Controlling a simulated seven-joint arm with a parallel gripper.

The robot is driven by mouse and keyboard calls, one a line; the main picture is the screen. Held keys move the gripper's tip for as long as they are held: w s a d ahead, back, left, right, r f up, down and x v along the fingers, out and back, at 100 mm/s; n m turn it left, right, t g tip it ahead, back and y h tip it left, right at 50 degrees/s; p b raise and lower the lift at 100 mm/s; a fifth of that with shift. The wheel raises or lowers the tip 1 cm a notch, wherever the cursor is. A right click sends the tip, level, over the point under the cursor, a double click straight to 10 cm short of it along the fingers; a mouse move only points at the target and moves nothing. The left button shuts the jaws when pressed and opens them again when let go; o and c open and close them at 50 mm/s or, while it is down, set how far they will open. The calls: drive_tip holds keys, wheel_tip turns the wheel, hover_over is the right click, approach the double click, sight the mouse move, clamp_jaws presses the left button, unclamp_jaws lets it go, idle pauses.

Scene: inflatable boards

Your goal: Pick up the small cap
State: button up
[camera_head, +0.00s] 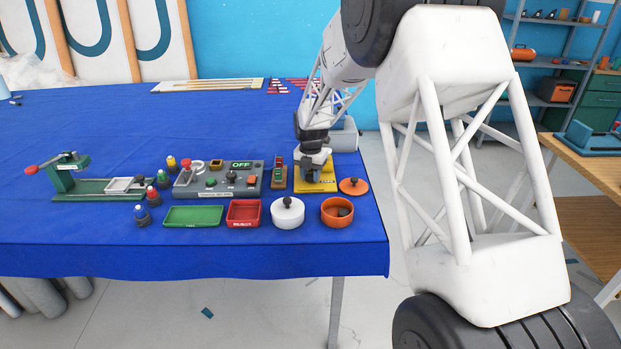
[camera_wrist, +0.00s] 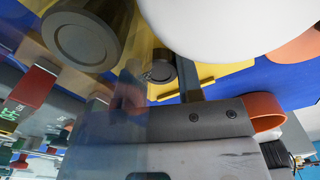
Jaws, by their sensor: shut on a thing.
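My gripper (camera_head: 315,178) is low over the yellow plate (camera_head: 328,187) near the table's right end. In the wrist view a small dark round cap (camera_wrist: 160,72) sits between the fingers, and my gripper is shut on it. The yellow plate (camera_wrist: 215,73) shows behind it. A larger dark grey round cap (camera_wrist: 83,38) stands close by at the upper left of the wrist view. In the head view my gripper hides the small cap, so I cannot tell whether it is clear of the plate.
An orange lid (camera_head: 354,187) and an orange pot (camera_head: 337,212) are close on the right and front. The blue table (camera_head: 90,120) is clear at back left.

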sight(310, 176)
drive_tip(key=shift+r, duration=0.75)
wheel_tip(310, 176, up, 2)
drive_tip(key=shift+r, duration=0.1)
drive_tip(key=s+d, duration=0.1)
drive_tip(key=s, duration=0.4)
drive_tip(key=s+d+r, duration=0.1)
drive_tip(key=s, duration=0.9)
drive_tip(key=shift+s+d+r, duration=0.15)
drive_tip(key=shift+s+d, duration=0.25)
drive_tip(key=shift+s+d+r, duration=0.9)
drive_tip(key=shift+d+r, duration=0.2)
drive_tip(key=shift+r, duration=0.1)
drive_tip(key=shift+f, duration=0.15)
